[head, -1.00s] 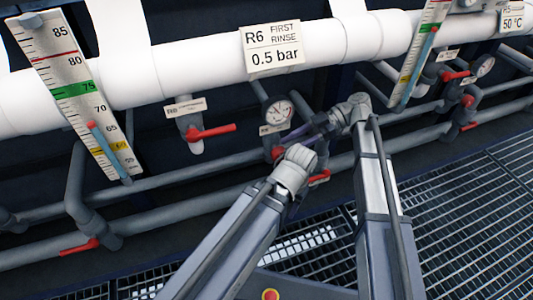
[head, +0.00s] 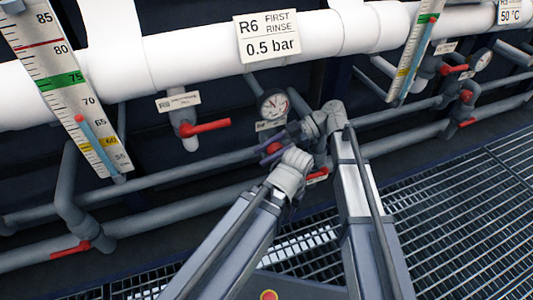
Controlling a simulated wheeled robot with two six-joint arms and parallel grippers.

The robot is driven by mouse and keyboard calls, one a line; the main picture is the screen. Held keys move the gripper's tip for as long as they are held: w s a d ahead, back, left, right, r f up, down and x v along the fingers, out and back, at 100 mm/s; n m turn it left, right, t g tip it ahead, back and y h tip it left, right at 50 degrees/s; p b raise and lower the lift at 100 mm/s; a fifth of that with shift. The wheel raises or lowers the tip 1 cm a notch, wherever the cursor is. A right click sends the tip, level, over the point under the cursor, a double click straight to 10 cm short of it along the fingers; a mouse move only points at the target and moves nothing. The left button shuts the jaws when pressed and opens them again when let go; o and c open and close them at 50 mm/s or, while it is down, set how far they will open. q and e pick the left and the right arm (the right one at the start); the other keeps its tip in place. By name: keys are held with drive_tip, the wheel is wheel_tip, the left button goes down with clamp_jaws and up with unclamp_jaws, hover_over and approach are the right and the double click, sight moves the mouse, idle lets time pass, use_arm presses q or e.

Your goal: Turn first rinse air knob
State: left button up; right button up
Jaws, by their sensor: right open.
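The R6 First Rinse sign (head: 267,37) reads 0.5 bar, above a round gauge (head: 273,104). A red knob (head: 273,148) is partly hidden below the gauge and its small tag. My right gripper (head: 267,152) is open, its dark purple fingers pointing left at the red knob, which shows between them. I cannot tell whether they touch it. My left arm's wrist is just below; its gripper cannot be made out.
A red lever (head: 204,127) on a valve is left of the gauge. Another red lever (head: 317,174) is below my right wrist. Grey pipes (head: 180,178) run behind my arms. A thermometer scale (head: 65,85) stands at left; grating (head: 460,220) covers the floor at right.

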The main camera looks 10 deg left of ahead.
clamp_jaws()
drive_tip(key=shift+r, duration=0.1)
drive_tip(key=t+h+p, duration=0.1)
drive_tip(key=h+p, duration=0.1)
drive_tip(key=p, duration=0.3)
drive_tip(key=shift+s+t+h, duration=0.1)
drive_tip(key=shift+t+h, duration=0.2)
drive_tip(key=shift+d+f+t+h+p, duration=0.1)
drive_tip(key=shift+f+t+h+p, duration=0.25)
drive_tip(key=shift+f+h, duration=0.2)
unclamp_jaws()
